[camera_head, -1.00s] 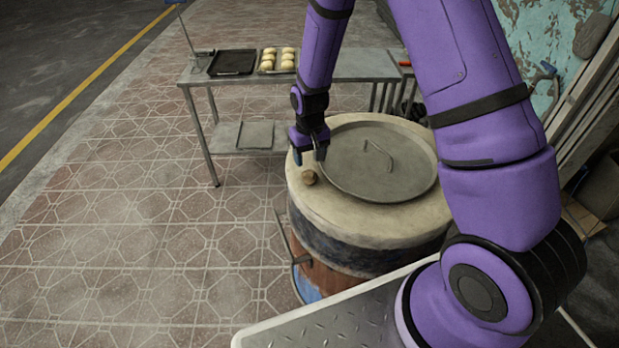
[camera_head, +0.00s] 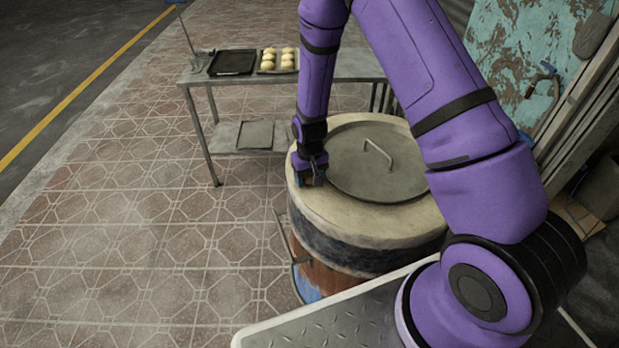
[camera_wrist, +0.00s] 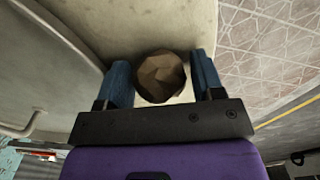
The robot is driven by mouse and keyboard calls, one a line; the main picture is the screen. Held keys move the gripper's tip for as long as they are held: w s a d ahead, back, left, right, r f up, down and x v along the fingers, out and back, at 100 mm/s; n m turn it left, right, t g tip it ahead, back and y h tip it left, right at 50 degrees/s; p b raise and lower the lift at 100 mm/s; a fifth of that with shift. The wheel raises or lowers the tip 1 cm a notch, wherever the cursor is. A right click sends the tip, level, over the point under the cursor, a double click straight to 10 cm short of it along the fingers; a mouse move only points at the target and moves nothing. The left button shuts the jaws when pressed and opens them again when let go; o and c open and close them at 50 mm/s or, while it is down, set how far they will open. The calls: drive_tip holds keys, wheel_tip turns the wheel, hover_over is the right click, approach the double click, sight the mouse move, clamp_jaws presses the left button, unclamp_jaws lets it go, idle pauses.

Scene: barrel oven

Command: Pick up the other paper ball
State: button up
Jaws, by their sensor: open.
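The brown, crumpled paper ball (camera_wrist: 161,77) sits on the pale rim of the barrel oven (camera_head: 350,220). In the wrist view it lies between the two blue fingers of my gripper (camera_wrist: 163,82), with a narrow gap on the left and a wider one on the right. My gripper is open. In the head view my gripper (camera_head: 311,178) is down at the left part of the rim, and it hides most or all of the ball. No second paper ball shows in these frames.
A round metal lid (camera_head: 365,180) with a raised handle (camera_head: 378,152) covers the oven top, right of my gripper. A metal table (camera_head: 350,66) behind holds a dark tray (camera_head: 232,62) and a tray of buns (camera_head: 278,58). The tiled floor at left is clear.

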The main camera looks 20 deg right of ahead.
drive_tip(key=c, duration=0.6)
drive_tip(key=shift+c, duration=0.2)
